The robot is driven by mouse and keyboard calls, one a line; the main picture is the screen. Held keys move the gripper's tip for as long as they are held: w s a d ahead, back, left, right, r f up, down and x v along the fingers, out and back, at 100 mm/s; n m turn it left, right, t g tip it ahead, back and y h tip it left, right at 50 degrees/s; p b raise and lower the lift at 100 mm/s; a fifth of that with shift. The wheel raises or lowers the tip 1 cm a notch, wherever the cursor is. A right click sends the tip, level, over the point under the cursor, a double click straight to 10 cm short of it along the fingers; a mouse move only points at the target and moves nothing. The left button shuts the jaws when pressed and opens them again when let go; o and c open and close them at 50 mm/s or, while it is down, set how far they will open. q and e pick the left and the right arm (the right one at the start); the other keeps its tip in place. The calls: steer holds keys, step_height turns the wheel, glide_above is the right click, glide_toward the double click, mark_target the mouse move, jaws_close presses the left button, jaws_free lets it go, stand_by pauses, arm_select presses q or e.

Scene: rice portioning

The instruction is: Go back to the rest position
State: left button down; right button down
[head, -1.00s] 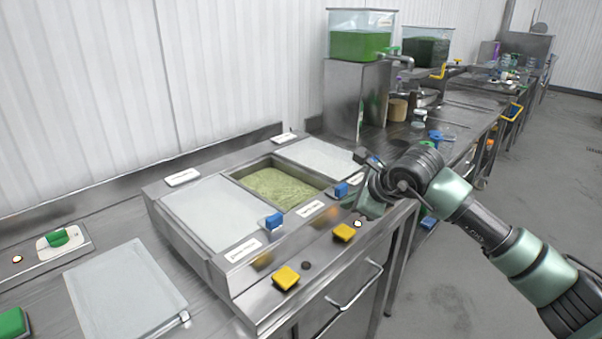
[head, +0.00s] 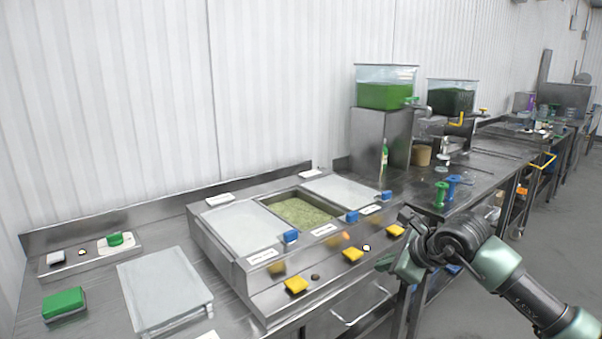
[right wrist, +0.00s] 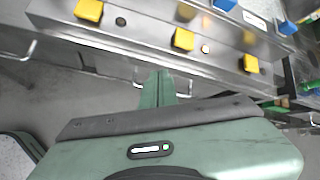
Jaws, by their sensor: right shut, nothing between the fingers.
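My right gripper (head: 388,266) is shut and empty in the head view. It hangs in front of the metal counter unit (head: 255,292), near its right front corner, below the yellow knobs. In the right wrist view the shut green fingers (right wrist: 157,88) point toward the front face of the unit, with a grey floor gap below. Nothing is held between them. My left gripper is not in view.
The unit has an open well of green-beige grains (head: 300,212) between two pale lids. Yellow knobs (head: 353,254) and blue handles line its front. A door handle (head: 362,306) sticks out below. Green-filled tanks (head: 385,92) stand behind. Open floor lies to the right.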

steer(key=s+a+f+m+y, duration=0.1)
steer(key=a+f+m+y, duration=0.35)
steer(key=f+m, duration=0.4)
steer(key=s+a+f+m+y, duration=0.1)
steer(key=a+f+m+y, duration=0.3)
steer(key=f, duration=0.7)
steer(key=s+d+f+m+t+h, duration=0.1)
steer(key=s+d+f+m+h, duration=0.15)
steer(key=f+m, duration=0.4)
steer(key=s+d+f+m+t+h, duration=0.25)
steer(key=f+m, duration=0.25)
steer(key=f, duration=0.3)
steer(key=s+d+f+m+h, duration=0.2)
steer(key=d+f+m, duration=0.1)
steer(key=f+m, duration=0.4)
steer(key=s+d+f+m+g+h, duration=0.25)
steer(key=s+f+m, duration=0.25)
steer(key=s+f, duration=0.6)
steer(key=s+d+f+m+g+h, duration=0.2)
steer(key=s+d+f+m, duration=0.15)
steer(key=s+f, duration=0.8)
steer(key=s+f+m+g, duration=0.2)
steer(key=s+m+g, duration=0.1)
steer(key=s, duration=1)
steer(key=s+a+f+m+g+h, duration=0.1)
steer(key=s+f+m+g, duration=0.2)
steer(key=s, duration=1.1)
